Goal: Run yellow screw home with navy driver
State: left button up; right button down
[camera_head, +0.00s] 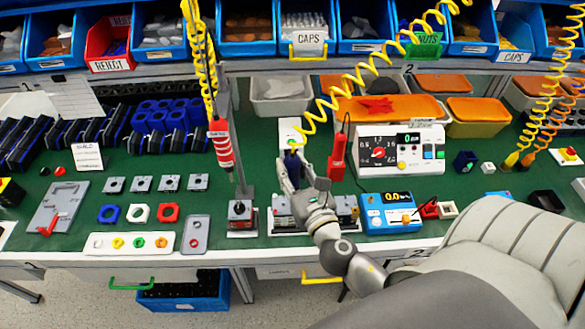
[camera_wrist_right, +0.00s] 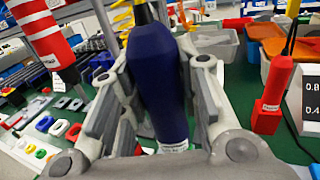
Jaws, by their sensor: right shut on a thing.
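My right gripper (camera_head: 291,178) is shut on the navy driver (camera_head: 292,158) above the front middle of the green bench. In the right wrist view the navy driver (camera_wrist_right: 160,85) stands nearly upright between the two grey fingers, with a label low on its body. Its tip is hidden. I cannot make out the yellow screw; the gripper and arm cover part of the grey fixture (camera_head: 281,214) beneath. My left gripper is not in view.
A red driver (camera_head: 337,155) hangs just right of my gripper, and a red-and-white one (camera_head: 221,143) hangs to the left. A white meter box (camera_head: 400,149) and a blue device (camera_head: 391,212) stand to the right. A tray of coloured rings (camera_head: 103,243) lies front left.

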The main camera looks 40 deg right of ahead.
jog(key=shift+f+b, duration=0.6)
jog(key=shift+r, duration=0.1)
jog(key=shift+f, duration=0.5)
dwell(2.9)
jog(key=shift+r+p, duration=2.2)
jog(key=shift+r, duration=0.15)
